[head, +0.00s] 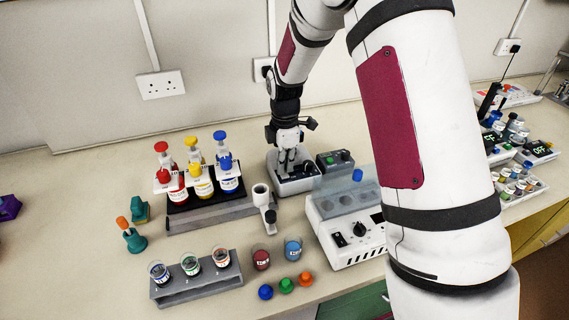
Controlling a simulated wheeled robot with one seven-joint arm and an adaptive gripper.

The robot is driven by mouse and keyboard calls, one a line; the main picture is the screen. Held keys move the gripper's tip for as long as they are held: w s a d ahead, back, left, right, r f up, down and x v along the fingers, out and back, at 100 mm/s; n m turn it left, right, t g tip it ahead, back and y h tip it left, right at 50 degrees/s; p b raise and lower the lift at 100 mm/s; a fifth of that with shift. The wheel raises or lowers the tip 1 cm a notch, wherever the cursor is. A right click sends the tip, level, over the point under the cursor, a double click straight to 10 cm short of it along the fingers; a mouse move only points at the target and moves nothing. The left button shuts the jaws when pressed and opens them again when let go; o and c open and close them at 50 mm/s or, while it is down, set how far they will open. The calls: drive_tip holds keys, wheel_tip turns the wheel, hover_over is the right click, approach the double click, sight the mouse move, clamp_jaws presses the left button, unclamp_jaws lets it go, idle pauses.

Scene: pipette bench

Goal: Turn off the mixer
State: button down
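A low grey device with a dark top (296,187) stands near the back of the bench, and I take it to be the mixer. My gripper (292,163) points down right over this device. Its fingertips are at or just above the dark top; I cannot tell whether they touch it. The fingers are too small to tell whether they are open or shut. The gripper hides part of the device's top, and its switch is not clear to me. A small dark box with a green button (335,160) stands close to its right.
A white machine with a knob and clear lid (345,232) stands in front, partly behind my arm. A bottle rack (215,213) with red, yellow and blue-topped bottles is left. A grey vial rack (200,284), cups and caps are nearer. Devices showing OFF (540,150) stand far right.

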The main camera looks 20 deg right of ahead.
drive_tip(key=shift+s+f, duration=0.15)
drive_tip(key=shift+f, duration=0.35)
drive_tip(key=shift+s+p, duration=0.55)
drive_tip(key=shift+s, duration=0.15)
drive_tip(key=shift+f, duration=0.1)
drive_tip(key=shift+r, duration=0.2)
drive_tip(key=shift+a+r, duration=0.1)
drive_tip(key=shift+r, duration=0.3)
wheel_tip(320, 180, up, 14)
drive_tip(key=w, duration=0.1)
drive_tip(key=shift+w, duration=0.2)
